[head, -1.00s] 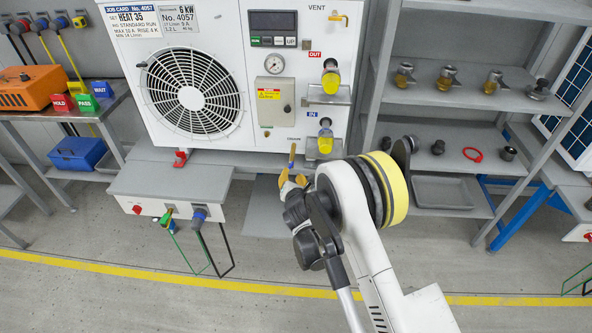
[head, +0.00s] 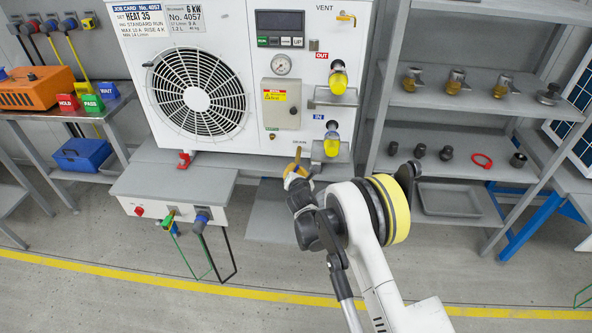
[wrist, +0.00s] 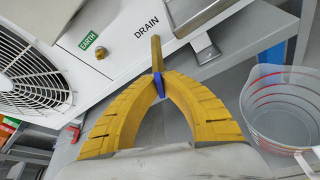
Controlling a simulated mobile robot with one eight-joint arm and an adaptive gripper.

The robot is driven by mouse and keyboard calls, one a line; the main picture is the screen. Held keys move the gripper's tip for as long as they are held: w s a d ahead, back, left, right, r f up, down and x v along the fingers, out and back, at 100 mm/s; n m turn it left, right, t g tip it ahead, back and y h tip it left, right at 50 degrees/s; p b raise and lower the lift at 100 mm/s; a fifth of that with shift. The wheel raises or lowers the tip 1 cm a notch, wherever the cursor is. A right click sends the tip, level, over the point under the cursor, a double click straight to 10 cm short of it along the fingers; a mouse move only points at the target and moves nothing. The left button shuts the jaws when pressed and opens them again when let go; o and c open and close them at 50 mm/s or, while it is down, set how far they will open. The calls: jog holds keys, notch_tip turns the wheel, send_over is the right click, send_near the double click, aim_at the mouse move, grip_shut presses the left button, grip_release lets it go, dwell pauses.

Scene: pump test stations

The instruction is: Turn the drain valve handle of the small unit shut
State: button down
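The small unit is a white cabinet (head: 258,133) with a fan grille. Its drain valve handle is a yellow lever (wrist: 156,52) below the DRAIN label in the wrist view; it also shows in the head view (head: 298,153). My gripper (wrist: 158,82) has yellow ribbed fingers whose tips come together at the lever's near end. A blue piece (wrist: 158,92) shows between the tips; I cannot tell whether it is the lever's grip or finger padding. My gripper also shows in the head view (head: 296,171), just below the unit's front edge. The valve body is hidden.
A clear jug with red lines (wrist: 284,112) stands right of my gripper. A metal bracket (wrist: 204,48) juts out near the lever. A grey box (head: 175,182) with coloured connectors is at left. Shelves (head: 450,103) stand at right.

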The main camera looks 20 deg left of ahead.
dwell(0.4)
jog(key=m+y, duration=0.2)
jog(key=m, duration=0.1)
jog(key=m+t+y, duration=0.1)
jog(key=m+y, duration=0.1)
jog(key=m, duration=0.2)
dwell(0.5)
jog(key=shift+m, duration=0.3)
jog(key=c, duration=1.6)
grip_release()
jog(key=v, duration=0.7)
jog(key=shift+s+d, duration=0.15)
jog(key=shift+s, duration=0.1)
